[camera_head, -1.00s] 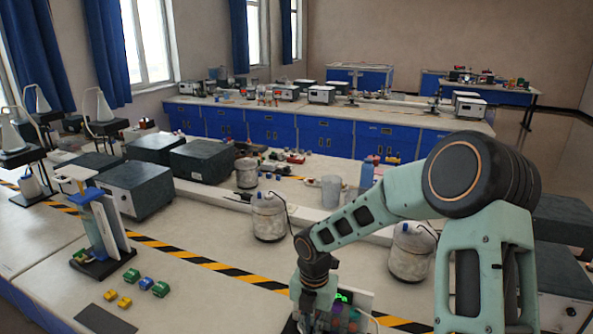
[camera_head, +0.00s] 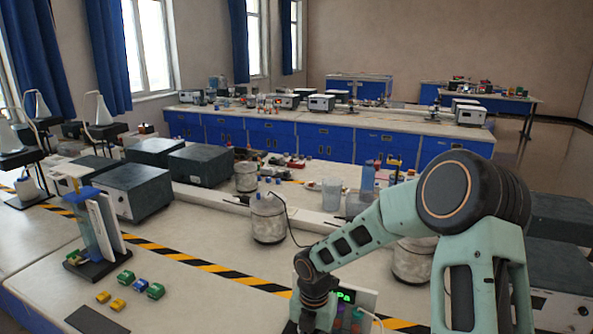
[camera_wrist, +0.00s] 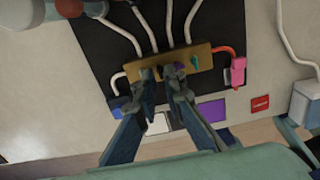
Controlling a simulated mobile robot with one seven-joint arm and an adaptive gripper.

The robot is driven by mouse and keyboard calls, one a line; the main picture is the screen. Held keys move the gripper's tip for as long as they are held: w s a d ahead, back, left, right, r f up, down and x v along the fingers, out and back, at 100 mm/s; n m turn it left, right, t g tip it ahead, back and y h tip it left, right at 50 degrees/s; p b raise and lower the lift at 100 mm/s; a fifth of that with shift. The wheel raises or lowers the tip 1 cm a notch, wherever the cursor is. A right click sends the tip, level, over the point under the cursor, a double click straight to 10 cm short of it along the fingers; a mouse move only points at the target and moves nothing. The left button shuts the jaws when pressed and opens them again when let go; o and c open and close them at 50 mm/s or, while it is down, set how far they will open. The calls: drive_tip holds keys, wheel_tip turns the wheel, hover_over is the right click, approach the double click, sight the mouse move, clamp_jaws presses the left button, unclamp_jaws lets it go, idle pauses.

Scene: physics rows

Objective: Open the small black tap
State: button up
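In the wrist view a brass manifold (camera_wrist: 190,63) with several white hoses lies on a black panel (camera_wrist: 92,55). I cannot make out the small black tap; the dark fingertips cover that stretch of the manifold. In the head view my gripper is at the bottom edge beside a green-lit display (camera_head: 345,296), its fingertips hidden.
A pink clip (camera_wrist: 238,71) on a red hose is right of the manifold. A blue part (camera_wrist: 120,106) is at its left.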

drive_tip(key=shift+f, duration=0.35)
drive_tip(key=shift+r, duration=0.35)
idle(0.4)
clamp_jaws()
drive_tip(key=shift+p, duration=0.3)
drive_tip(key=shift+r+n+p, duration=0.25)
drive_tip(key=shift+n+p, duration=0.45)
drive_tip(key=shift+p, duration=0.35)
drive_tip(key=n+p, duration=0.3)
drive_tip(key=shift+n, duration=0.4)
drive_tip(key=shift+f+n+p, duration=0.3)
drive_tip(key=shift+n+p, duration=0.1)
drive_tip(key=shift+n, duration=0.5)
